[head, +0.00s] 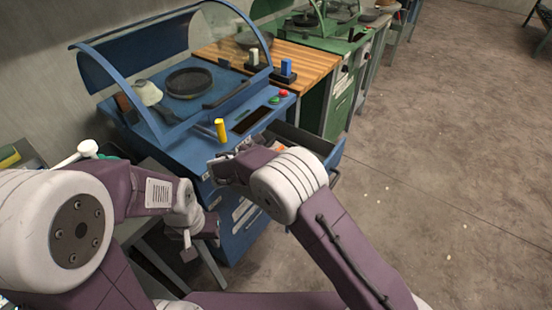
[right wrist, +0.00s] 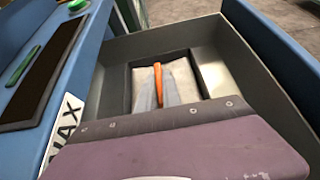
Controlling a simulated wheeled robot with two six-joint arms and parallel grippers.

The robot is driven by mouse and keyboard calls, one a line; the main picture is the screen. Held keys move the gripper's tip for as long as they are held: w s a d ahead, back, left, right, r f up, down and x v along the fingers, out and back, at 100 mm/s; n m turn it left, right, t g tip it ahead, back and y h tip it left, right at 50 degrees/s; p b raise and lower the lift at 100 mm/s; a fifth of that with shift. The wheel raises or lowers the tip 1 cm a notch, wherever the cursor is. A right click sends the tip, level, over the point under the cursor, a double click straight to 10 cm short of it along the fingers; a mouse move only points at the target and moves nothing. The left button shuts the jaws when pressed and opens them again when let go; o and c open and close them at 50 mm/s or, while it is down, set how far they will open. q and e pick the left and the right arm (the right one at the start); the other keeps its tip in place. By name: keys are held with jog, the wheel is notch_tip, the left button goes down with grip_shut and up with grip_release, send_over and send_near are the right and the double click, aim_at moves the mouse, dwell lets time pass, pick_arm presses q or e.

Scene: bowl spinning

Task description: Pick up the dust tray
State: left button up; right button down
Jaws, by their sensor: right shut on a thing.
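A dark-rimmed tray with a pale inside, likely the dust tray (right wrist: 203,72), sits in the open grey drawer of the blue cabinet in the right wrist view. An orange bar-like handle (right wrist: 183,67) stands over its middle. My right gripper (right wrist: 159,88) reaches down into the drawer, its two grey fingers shut on the orange handle. In the head view a bit of orange (head: 279,148) shows behind my right arm, which hides most of the tray. My left gripper (head: 196,238) hangs by the cabinet's left front, apart from the drawer; its fingers are not clear.
A wooden-topped bench (head: 300,62) stands behind. The floor (head: 440,170) at right is open.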

notch_tip(320, 180, up, 16)
jog(key=p, duration=0.3)
jog(key=shift+f+p, duration=0.15)
jog(key=shift+p, duration=0.2)
